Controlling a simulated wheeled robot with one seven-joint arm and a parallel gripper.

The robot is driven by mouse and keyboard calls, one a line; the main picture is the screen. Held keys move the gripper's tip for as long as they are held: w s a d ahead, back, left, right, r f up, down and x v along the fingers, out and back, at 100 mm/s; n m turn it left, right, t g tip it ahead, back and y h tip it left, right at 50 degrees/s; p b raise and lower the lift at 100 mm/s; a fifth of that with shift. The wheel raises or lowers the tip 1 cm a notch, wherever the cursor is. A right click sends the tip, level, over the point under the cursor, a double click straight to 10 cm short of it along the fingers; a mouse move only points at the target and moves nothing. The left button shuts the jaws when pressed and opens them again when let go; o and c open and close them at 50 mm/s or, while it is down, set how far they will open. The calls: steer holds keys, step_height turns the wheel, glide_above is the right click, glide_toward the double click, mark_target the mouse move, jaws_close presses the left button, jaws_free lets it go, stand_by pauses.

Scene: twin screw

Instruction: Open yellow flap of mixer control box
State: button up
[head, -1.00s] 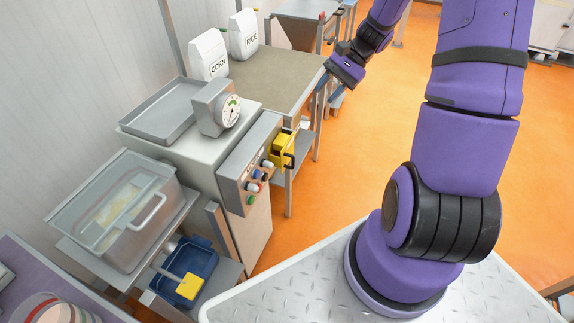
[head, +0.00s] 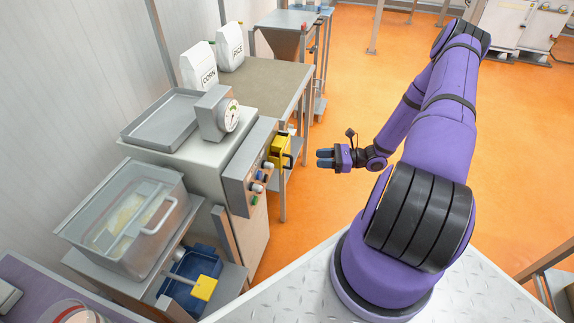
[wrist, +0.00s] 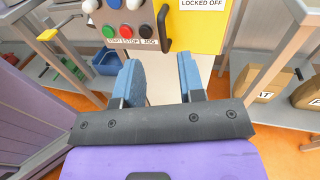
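The mixer control box (head: 240,173) is a grey box on the front of the mixer cabinet. Its yellow flap (head: 279,151) stands at the box's far end, with a dark handle. In the wrist view the yellow flap (wrist: 207,25) is at the top, marked "LOCKED OFF", with a black curved handle (wrist: 164,28) at its left edge. My gripper (head: 325,158) is to the right of the flap, apart from it, with fingers pointing at it. In the wrist view my gripper (wrist: 160,78) has its two blue fingers spread with nothing between them.
Several buttons labelled START, STOP and JOG (wrist: 130,35) sit left of the flap. A dial gauge (head: 229,116) and a metal tray (head: 163,122) are on top. A blue bin (head: 195,284) is below. Orange floor (head: 335,105) is clear around my arm.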

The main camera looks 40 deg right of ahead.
mark_target(291, 166)
steer(key=shift+m+t, duration=0.6)
steer(key=shift+m, duration=0.1)
steer(key=x, duration=0.3)
steer(key=f+x, duration=0.1)
steer(key=x, duration=0.3)
steer(key=f+x, duration=0.1)
steer(key=x, duration=0.2)
steer(key=shift+a+f, duration=0.15)
steer(key=shift+a, duration=0.3)
jaws_close()
